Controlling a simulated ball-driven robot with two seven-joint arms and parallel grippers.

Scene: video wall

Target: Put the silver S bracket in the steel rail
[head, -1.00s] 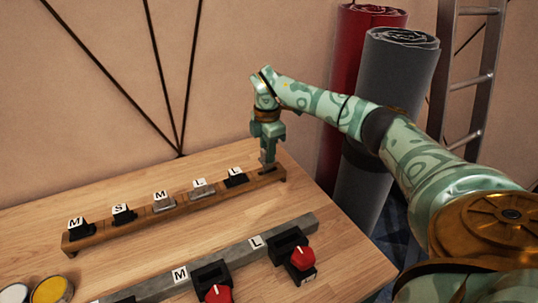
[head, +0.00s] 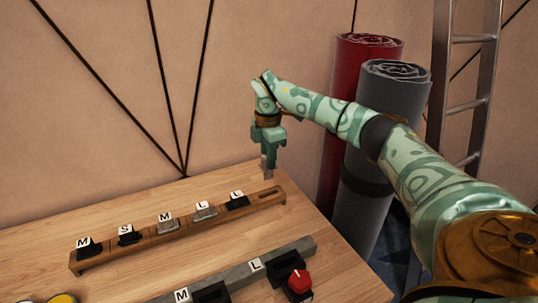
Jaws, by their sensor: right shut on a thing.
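My right gripper (head: 268,150) is shut on a small grey, silver-looking bracket (head: 267,172). It holds it upright just above the right end of the wooden rail (head: 155,241); no letter on it can be read from here. A bare slot shows in the rail below it. My left gripper is not in view.
The wooden rail bears several lettered brackets, among them a black S bracket (head: 128,237) and a silver L bracket (head: 203,214). A red knob (head: 299,281) stands in front of the steel rail. Rolled mats (head: 388,120) and a ladder stand beyond the table's right edge.

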